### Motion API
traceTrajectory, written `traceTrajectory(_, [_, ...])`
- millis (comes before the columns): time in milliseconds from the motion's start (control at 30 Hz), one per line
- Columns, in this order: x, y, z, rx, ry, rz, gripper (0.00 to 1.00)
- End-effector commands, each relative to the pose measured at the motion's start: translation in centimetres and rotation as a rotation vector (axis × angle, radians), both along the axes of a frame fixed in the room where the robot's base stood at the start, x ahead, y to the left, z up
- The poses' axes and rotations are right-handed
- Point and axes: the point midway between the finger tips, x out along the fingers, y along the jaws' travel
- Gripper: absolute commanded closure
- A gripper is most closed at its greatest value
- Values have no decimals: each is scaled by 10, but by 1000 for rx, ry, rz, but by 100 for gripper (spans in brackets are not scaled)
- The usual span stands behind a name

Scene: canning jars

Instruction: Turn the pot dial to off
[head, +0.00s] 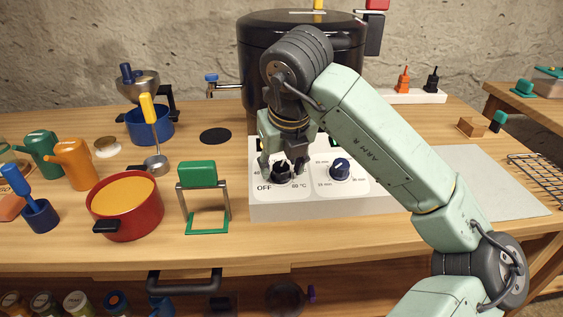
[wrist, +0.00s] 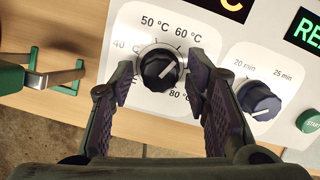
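The pot dial (head: 281,176) is a black knob on the front of the white control panel (head: 320,207) under the large black pot (head: 282,32). In the head view OFF is printed at its lower left. In the wrist view the dial (wrist: 158,71) has a white pointer line toward the upper right, near 60 °C and the area covered by my right finger. OFF is hidden there. My gripper (wrist: 160,78) is open, with one finger on each side of the dial and a small gap visible on both sides. My gripper (head: 282,160) also shows in the head view, pointing down at the dial.
A blue timer dial (head: 340,169) sits right of the pot dial, close to my right finger. A green-handled jar lifter (head: 198,176) stands just left of the panel. A grey mat (head: 485,180) lies on the right.

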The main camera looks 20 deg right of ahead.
Motion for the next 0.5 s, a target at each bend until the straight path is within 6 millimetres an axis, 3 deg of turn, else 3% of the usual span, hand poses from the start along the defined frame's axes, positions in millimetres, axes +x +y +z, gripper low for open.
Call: traceTrajectory(500, [0, 0, 0, 0, 0, 0, 94])
